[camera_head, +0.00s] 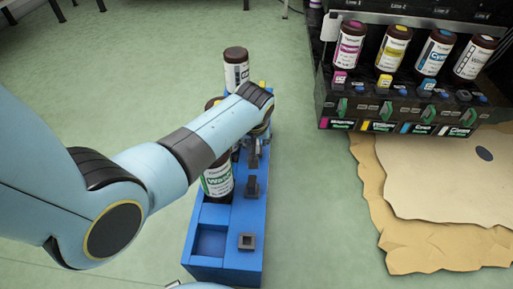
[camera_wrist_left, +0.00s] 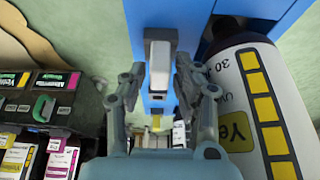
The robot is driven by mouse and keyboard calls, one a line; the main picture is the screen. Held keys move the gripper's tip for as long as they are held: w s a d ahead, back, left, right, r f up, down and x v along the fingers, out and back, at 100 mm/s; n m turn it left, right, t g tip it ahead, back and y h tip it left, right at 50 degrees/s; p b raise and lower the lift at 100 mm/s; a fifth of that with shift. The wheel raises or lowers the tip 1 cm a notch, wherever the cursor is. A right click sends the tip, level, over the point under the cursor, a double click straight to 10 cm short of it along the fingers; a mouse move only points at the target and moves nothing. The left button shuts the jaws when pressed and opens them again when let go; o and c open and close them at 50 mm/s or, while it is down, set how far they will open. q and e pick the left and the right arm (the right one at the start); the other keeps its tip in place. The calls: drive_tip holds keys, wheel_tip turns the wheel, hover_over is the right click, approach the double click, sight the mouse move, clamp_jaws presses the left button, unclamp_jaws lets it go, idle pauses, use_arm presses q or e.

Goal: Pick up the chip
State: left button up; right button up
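A blue rack (camera_head: 225,262) holds bottles in one row and small dark chips in slots beside them. One dark chip (camera_head: 252,187) stands in the rack just in front of my left gripper (camera_head: 257,148). In the left wrist view a dark chip with a pale grey face (camera_wrist_left: 160,62) stands between and beyond the fingers of my left gripper (camera_wrist_left: 160,88). The fingers are apart, one on each side; I cannot tell whether they touch it. My right gripper is not in view.
The yellow-label bottle (camera_wrist_left: 245,110) stands close beside the fingers. A green-label bottle (camera_head: 217,178) and a dark-capped bottle (camera_head: 236,70) stand in the rack. A black ink machine (camera_head: 400,100) with several bottles is at right. Tan sheets (camera_head: 440,190) lie below it.

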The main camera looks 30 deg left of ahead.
use_arm(q)
drive_tip(key=shift+f, duration=0.1)
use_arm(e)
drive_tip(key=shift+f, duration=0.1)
use_arm(q)
clamp_jaws()
idle(0.3)
